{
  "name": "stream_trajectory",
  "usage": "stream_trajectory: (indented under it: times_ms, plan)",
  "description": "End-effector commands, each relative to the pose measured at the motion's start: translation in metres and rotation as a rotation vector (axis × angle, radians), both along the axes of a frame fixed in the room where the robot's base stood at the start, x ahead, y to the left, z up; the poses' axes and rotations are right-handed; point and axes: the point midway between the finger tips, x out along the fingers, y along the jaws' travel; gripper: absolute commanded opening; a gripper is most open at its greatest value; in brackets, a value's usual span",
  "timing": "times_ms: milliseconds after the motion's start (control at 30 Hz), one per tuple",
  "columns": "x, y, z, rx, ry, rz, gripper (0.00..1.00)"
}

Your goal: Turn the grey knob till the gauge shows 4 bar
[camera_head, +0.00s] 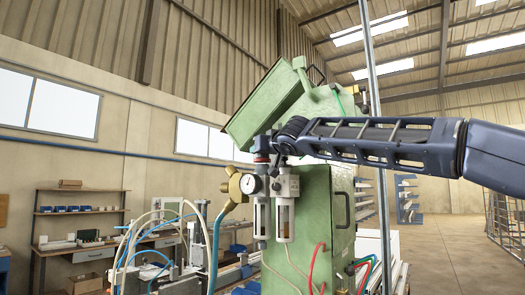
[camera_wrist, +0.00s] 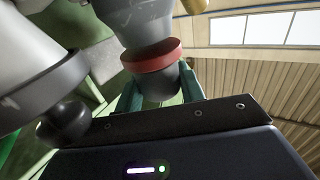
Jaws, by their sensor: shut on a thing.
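The grey knob (camera_wrist: 157,84) sits between the two teal fingers of my gripper (camera_wrist: 160,88) in the wrist view. My gripper is shut on it. A red ring (camera_wrist: 152,56) lies against the knob, with a grey body beyond it. In the head view my gripper (camera_head: 266,142) is at the top of the regulator unit, and its fingers and the knob are small and partly hidden there. The round white gauge (camera_head: 251,184) faces the camera just below. Its needle and figures are too small to read.
Two clear-bowled filter units (camera_head: 285,220) hang below the gauge. A brass fitting (camera_head: 232,184) with a blue hose is at left. The green machine cabinet (camera_head: 329,210) stands behind, its tilted green housing (camera_head: 268,104) above. A rounded grey part (camera_wrist: 38,75) is close at left in the wrist view.

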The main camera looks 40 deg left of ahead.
Motion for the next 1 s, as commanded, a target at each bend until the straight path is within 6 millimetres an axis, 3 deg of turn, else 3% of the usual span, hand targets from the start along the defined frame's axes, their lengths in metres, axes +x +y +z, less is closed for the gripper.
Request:
stream_trajectory:
  times_ms: [500, 1000]
  plan:
    - [0.0015, -0.0001, -0.0005, 0.002, 0.001, 0.13, 0.16]
    - [0.0, -0.0006, 0.0017, 0.008, -0.003, 0.154, 0.16]
